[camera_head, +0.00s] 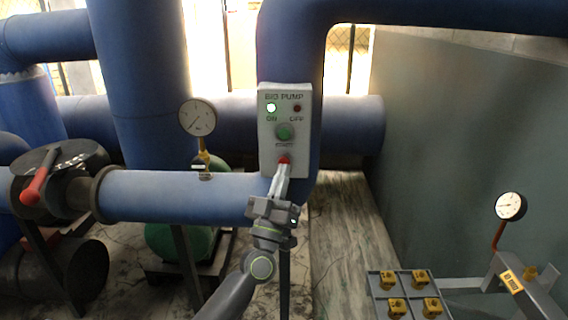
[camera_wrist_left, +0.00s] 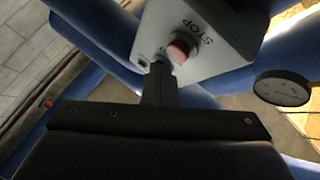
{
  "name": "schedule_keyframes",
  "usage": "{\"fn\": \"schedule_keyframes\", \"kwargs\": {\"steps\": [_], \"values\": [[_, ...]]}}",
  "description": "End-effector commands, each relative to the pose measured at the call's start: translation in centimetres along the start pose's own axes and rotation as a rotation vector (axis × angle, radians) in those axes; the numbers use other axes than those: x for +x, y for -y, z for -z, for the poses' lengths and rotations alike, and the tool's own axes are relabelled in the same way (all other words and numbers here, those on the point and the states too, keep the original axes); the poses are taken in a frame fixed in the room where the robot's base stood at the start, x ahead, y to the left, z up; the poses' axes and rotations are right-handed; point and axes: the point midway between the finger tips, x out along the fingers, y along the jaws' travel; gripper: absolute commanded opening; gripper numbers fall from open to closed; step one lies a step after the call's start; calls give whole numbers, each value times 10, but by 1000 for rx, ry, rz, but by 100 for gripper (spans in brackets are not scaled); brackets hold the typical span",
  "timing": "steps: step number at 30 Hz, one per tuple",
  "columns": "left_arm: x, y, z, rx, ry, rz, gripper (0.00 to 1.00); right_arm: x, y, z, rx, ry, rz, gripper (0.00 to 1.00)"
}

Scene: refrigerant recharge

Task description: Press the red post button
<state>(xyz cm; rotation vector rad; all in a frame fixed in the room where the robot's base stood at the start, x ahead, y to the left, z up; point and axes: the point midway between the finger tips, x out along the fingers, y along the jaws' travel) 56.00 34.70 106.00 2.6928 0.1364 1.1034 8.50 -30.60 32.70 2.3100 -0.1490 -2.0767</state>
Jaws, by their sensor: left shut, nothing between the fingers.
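The red stop button (camera_head: 284,159) sits low on a grey control box labelled "BIG PUMP" (camera_head: 269,150). The box also has a green start button (camera_head: 284,132), a lit ON lamp (camera_head: 271,107) and a dark red OFF lamp (camera_head: 297,108). My left gripper (camera_head: 284,168) is shut and empty, its tips at the lower edge of the red button. In the left wrist view the red button (camera_wrist_left: 181,48) shows beside the fingertips (camera_wrist_left: 160,66), under the word STOP. I cannot tell whether they touch. My right gripper is not in view.
Thick blue pipes (camera_head: 180,195) surround the box. A pressure gauge (camera_head: 197,117) stands left of it, and a red-handled valve (camera_head: 40,180) is at far left. A grey rack with yellow fittings (camera_head: 408,282) and another gauge (camera_head: 510,206) are at lower right.

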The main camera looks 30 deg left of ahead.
Motion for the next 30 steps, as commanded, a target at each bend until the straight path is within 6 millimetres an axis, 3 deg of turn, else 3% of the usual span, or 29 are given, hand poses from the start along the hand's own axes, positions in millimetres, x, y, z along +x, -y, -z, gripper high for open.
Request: {"fn": "schedule_keyframes", "kwargs": {"steps": [30], "values": [[7,5,-5,1,0,0,0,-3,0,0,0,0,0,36]]}}
